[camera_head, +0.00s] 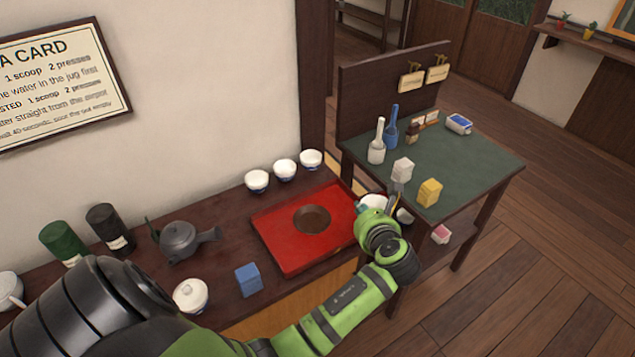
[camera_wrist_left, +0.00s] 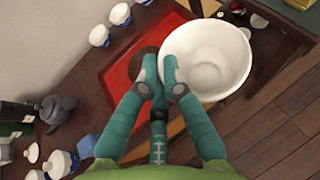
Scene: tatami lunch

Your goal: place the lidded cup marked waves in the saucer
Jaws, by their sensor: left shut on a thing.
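My left gripper (camera_head: 368,212) is shut on a white round cup (camera_head: 374,201), just off the right end of the red tray. In the left wrist view, the fingers (camera_wrist_left: 162,85) pinch the near left rim of this cup (camera_wrist_left: 228,50). My right gripper is not in view.
The red tray (camera_head: 277,249) lies on the dark counter. Several other things stand around it: three white bowls (camera_head: 284,169) behind, a teapot (camera_head: 178,239) and a blue box (camera_head: 248,279) to the left. A green-topped table (camera_head: 470,160) with small items is close on the right.

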